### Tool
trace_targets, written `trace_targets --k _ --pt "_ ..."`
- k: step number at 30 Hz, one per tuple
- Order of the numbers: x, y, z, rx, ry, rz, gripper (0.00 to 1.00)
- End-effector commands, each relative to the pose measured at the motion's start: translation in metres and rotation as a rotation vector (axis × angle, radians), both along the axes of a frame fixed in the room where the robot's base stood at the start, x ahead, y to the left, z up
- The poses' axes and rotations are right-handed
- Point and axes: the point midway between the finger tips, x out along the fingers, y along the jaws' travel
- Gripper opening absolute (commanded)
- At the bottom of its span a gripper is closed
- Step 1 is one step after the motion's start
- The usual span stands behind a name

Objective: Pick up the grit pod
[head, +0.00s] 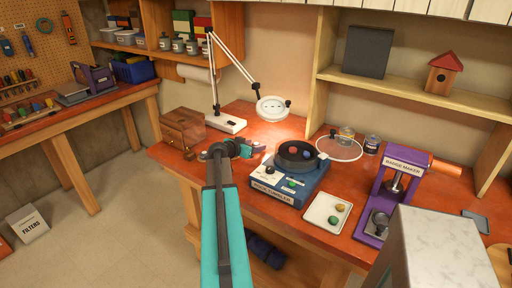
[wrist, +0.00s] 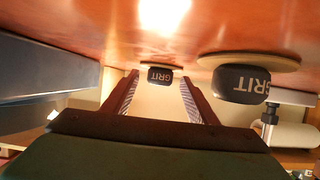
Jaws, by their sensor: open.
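My gripper (head: 246,148) is open, low over the red-brown bench between the wooden box and the rock tumbler. The wrist view is upside down. There a dark grit pod (wrist: 159,76) with a "GRIT" label sits on a round tan disc, in line with the gap between my open fingers (wrist: 158,88). It looks beyond the fingertips, apart from them. A second, nearer dark pod (wrist: 240,85) marked "GRIT" sits on another tan disc (wrist: 248,61), to the right of the fingers.
A blue rock tumbler (head: 287,184) stands right of my gripper. A wooden box (head: 183,127) and a white lamp base (head: 226,124) stand behind left. A white tray (head: 313,222) with stones and a purple badge maker (head: 392,180) are further right.

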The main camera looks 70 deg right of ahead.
Motion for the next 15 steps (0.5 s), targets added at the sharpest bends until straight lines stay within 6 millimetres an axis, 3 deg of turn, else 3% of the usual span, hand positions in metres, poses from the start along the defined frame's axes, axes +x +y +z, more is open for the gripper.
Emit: trace_targets --k 8,15 --pt "-0.0003 0.0000 0.0003 0.000 0.000 0.000 0.53" --pt "-0.0006 -0.0002 0.0003 0.000 -0.001 -0.001 0.12"
